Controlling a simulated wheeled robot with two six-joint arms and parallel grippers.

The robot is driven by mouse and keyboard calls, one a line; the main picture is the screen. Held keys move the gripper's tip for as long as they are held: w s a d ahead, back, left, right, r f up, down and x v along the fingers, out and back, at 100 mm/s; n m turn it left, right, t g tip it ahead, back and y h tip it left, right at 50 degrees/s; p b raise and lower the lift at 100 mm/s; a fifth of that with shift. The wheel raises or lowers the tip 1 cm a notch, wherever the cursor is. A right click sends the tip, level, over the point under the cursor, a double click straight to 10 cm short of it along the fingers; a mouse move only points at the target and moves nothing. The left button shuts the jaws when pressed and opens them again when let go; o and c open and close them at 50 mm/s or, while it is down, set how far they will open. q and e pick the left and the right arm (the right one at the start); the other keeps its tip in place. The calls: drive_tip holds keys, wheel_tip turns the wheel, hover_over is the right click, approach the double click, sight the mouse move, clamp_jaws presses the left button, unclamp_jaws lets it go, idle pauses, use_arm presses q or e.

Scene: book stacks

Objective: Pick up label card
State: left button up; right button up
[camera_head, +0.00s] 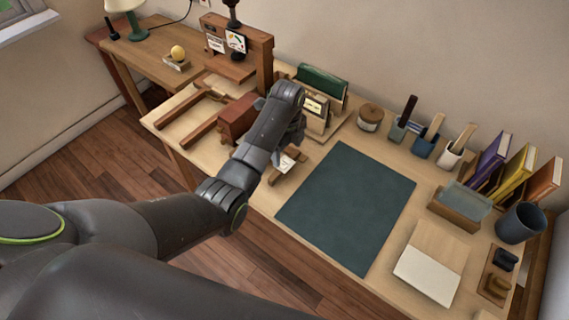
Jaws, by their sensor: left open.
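My left arm reaches in from the left over the desk. My left gripper (283,156) is at its end, mostly hidden by my own wrist, low over the desk just left of the green mat. It is open. A small white card (287,163), which looks like the label card, lies at a small wooden piece right by the gripper. The gripper partly covers the card, and I cannot tell whether they touch. My right gripper is not in view.
The dark green mat (348,207) is bare. Behind my wrist stand a wooden holder (316,108) and a red-brown block (237,117). Brush cups (424,146), upright books (489,160), a dark mug (520,223) and a pale pad (428,275) occupy the right side.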

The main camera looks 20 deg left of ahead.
sight(289, 167)
use_arm(q)
drive_tip(key=shift+w+d+f, duration=0.1)
drive_tip(key=shift+f, duration=1.45)
drive_tip(key=shift+w+d+f, duration=0.1)
drive_tip(key=shift+f, duration=1.45)
drive_tip(key=c, duration=1.1)
